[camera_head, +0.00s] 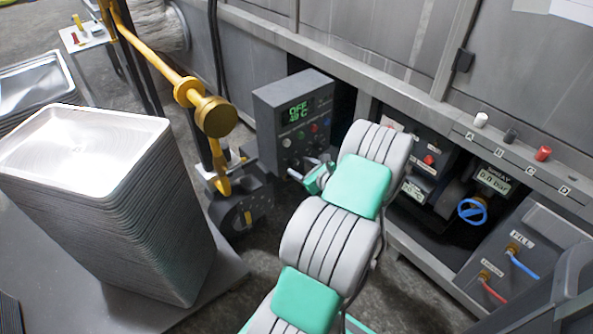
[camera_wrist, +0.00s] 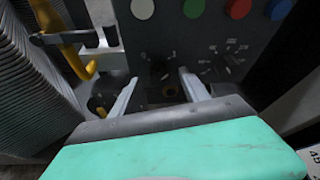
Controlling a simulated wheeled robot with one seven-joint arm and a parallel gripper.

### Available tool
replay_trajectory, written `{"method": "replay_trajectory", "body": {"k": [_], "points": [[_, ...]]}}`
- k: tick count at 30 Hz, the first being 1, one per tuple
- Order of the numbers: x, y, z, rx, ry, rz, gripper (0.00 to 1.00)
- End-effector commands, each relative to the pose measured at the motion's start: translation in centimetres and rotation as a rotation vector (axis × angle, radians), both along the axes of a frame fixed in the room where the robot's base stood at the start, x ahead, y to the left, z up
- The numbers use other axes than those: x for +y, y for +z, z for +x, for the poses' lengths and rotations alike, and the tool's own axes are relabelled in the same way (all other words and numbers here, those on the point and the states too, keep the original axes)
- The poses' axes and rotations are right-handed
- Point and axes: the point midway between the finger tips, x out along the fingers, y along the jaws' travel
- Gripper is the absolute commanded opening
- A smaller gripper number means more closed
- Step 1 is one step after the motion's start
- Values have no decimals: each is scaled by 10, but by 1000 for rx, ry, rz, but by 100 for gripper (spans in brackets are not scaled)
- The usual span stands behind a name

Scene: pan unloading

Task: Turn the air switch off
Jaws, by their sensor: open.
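A grey control box (camera_head: 292,118) stands at the centre of the head view, its green display reading OFF above a temperature. The wrist view shows its panel (camera_wrist: 195,40) close up, with white, green, red and blue buttons in a row and dial markings below. No label naming an air switch is readable, so I cannot tell which control it is. My gripper (camera_head: 298,176) is in front of the box's lower part. In the wrist view my gripper (camera_wrist: 158,78) is open, its two fingers apart and pointing at the lower panel. No object is visibly held between them.
A tall stack of metal trays (camera_head: 110,215) stands left. A yellow bar (camera_head: 160,55) with a round end hangs near the box. At right are a blue valve wheel (camera_head: 472,211), a ledge with white, black and red switches (camera_head: 543,153), and a FILL panel (camera_head: 520,245).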

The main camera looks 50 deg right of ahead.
Motion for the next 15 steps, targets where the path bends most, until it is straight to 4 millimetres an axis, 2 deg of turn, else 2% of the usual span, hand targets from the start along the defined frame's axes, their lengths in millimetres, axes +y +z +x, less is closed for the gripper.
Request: {"method": "replay_trajectory", "body": {"k": [3, 6, 14, 15], "points": [[-5, -11, 18, 1, 4, -2, 54], [-8, -12, 26, 1, 2, -2, 54], [-8, -12, 28, 3, 2, -2, 54], [-8, -12, 28, 3, 2, -1, 50]]}}
